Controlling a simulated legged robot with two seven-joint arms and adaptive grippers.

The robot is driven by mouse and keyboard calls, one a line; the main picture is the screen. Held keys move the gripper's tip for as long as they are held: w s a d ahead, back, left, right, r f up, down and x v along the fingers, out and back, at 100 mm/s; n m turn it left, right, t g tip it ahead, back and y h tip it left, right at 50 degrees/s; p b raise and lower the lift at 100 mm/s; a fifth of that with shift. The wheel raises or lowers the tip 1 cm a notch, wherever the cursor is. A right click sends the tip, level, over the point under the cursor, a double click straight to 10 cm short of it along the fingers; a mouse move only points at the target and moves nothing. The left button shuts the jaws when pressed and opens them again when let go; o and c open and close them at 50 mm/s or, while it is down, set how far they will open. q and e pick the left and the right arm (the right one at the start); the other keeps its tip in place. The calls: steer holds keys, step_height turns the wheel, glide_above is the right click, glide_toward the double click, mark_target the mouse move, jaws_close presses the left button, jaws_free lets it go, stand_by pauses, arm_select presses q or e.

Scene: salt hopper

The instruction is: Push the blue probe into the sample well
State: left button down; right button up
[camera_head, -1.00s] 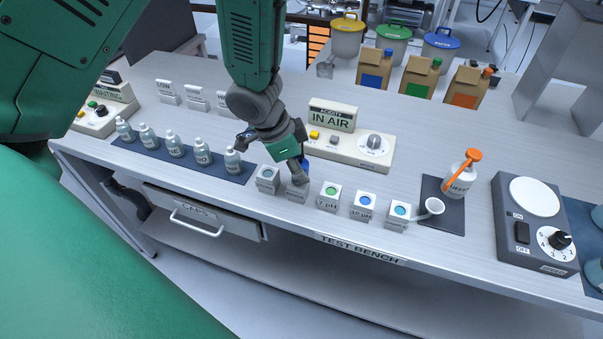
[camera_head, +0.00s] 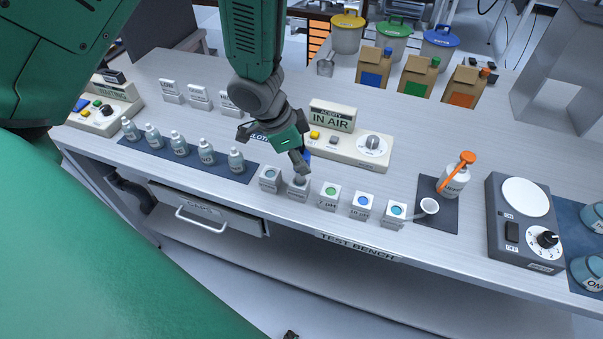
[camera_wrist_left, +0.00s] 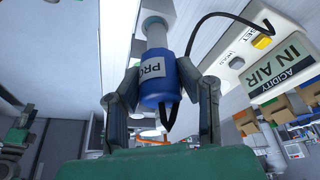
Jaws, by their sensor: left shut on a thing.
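My left gripper (camera_head: 301,163) is shut on the blue probe (camera_wrist_left: 163,82), with its fingers on both sides of it in the left wrist view. A sliver of the probe (camera_head: 307,154) shows behind the fingers in the head view. The gripper is over the second small cube from the left (camera_head: 299,190) in a row of cubes with round wells. The probe's grey lower end (camera_wrist_left: 155,33) points away from the wrist. I cannot tell how deep it sits in a well, or read that cube's label. A dark piece at the bottom edge may be my right gripper.
The acidity meter (camera_head: 350,137) reads IN AIR behind the row; a black cable (camera_wrist_left: 205,22) runs near the probe. Neighbouring cubes (camera_head: 270,174) (camera_head: 330,197) stand close on both sides. Bottles stand on a dark mat (camera_head: 133,150) at left; a white spoon (camera_head: 429,206) lies at right.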

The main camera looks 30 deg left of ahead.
mark_target(305, 154)
arm_select(q)
steer(key=shift+d+r, duration=0.2)
steer(key=shift+r, duration=1.45)
